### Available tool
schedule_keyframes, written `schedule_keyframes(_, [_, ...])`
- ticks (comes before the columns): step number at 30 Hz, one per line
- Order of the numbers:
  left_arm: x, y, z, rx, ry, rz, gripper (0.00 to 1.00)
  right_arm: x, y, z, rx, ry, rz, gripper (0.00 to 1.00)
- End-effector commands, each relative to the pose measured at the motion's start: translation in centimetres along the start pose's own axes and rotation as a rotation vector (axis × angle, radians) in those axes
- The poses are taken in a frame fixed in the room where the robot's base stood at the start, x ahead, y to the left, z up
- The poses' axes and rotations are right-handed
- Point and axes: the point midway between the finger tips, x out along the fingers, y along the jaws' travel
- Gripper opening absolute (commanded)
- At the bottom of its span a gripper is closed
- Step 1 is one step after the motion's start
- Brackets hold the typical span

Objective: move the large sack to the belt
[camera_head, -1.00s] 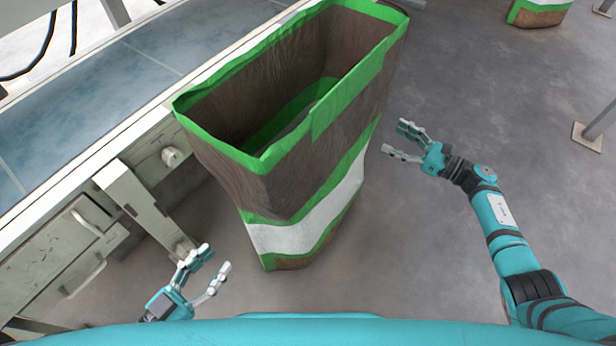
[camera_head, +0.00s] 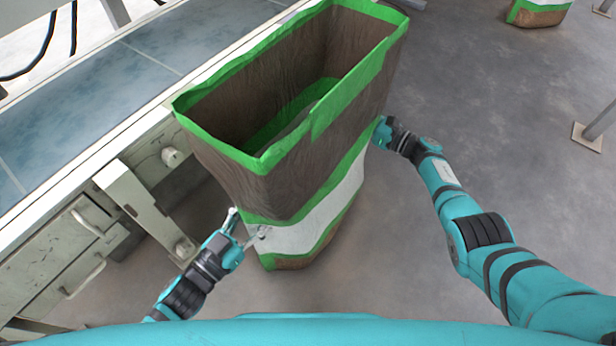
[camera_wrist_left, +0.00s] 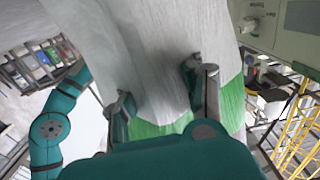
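The large sack (camera_head: 290,178), brown with green bands and a white stripe, stands upright and open-topped on the floor beside the belt (camera_head: 95,95). My left gripper (camera_head: 249,224) is at the sack's near left corner, with spread fingers on either side of it. In the left wrist view, the sack's pale fabric (camera_wrist_left: 155,70) fills the space between the two fingers (camera_wrist_left: 160,98); firm contact is not clear. My right gripper (camera_head: 382,128) is at the sack's right edge, its fingertips partly hidden, so its opening cannot be read.
The belt's pale side rail and frame, with a grey leg (camera_head: 145,210) and drawers (camera_head: 75,245), run along the left. Another sack (camera_head: 538,12) stands at the far right back. A post base (camera_head: 588,136) is at right. The floor between is clear.

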Motion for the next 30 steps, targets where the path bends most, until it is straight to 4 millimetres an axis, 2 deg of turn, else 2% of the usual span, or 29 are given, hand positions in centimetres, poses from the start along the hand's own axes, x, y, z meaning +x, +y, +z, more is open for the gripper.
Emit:
schedule_keyframes(5, [-0.02,0.01,0.01,0.000,0.000,0.000,0.37,0.00,-0.01,0.03,0.000,-0.001,0.000,0.69])
schedule_keyframes(13, [-0.04,0.00,0.00,0.000,0.000,0.000,0.01,-0.02,-0.01,0.02,0.000,-0.001,0.000,0.34])
schedule_keyframes(21, [-0.05,0.00,0.00,0.000,0.000,0.000,0.00,-0.04,-0.03,0.02,0.000,-0.001,-0.001,0.00])
schedule_keyframes(30, [0.02,0.03,-0.33,0.000,0.007,0.002,0.00,0.06,-0.14,0.44,-0.002,-0.007,-0.001,0.00])
